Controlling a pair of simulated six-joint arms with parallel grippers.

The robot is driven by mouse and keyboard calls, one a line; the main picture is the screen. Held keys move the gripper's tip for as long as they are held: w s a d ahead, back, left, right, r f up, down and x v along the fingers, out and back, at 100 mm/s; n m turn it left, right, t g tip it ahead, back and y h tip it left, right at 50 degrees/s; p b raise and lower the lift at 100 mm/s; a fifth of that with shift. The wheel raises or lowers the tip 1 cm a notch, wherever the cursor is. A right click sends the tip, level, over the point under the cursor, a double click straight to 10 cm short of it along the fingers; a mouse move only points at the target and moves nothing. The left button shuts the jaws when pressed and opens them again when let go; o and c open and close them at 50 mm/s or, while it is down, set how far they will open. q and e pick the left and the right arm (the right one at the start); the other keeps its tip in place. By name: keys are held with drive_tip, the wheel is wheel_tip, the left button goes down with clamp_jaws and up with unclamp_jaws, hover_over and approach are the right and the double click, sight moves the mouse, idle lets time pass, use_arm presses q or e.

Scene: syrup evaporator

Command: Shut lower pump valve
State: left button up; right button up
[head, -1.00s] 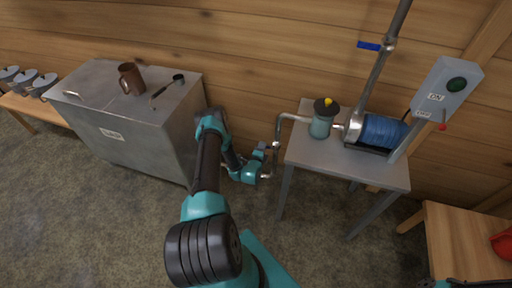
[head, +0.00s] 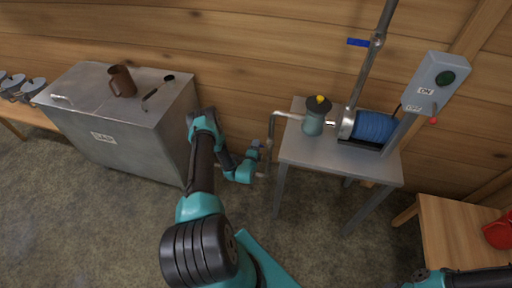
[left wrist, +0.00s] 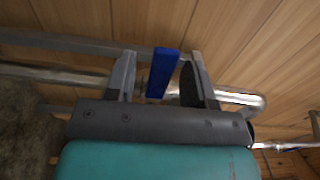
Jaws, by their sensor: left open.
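The lower pump valve's blue handle (left wrist: 162,72) stands between the two fingers of my left gripper (left wrist: 163,57) in the left wrist view. The fingers are open, one on each side of the handle; I cannot tell whether either touches it. Behind it runs a shiny metal pipe (left wrist: 240,97). In the head view my left gripper (head: 258,160) is low beside the bent pipe (head: 271,130) left of the pump table, and the handle there is small and partly hidden. My right gripper is out of view; only part of my right arm shows at the bottom right.
The pump table (head: 300,152) carries a teal pot (head: 313,122) and a blue motor (head: 375,127). Another blue handle (head: 358,42) is on the upright pipe above. A metal cabinet (head: 120,140) stands left; a wooden table (head: 450,235) stands right. The floor between is clear.

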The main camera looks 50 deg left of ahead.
use_arm(q)
drive_tip(key=v, duration=1.7)
drive_tip(key=shift+d, duration=0.15)
drive_tip(key=shift+s, duration=0.15)
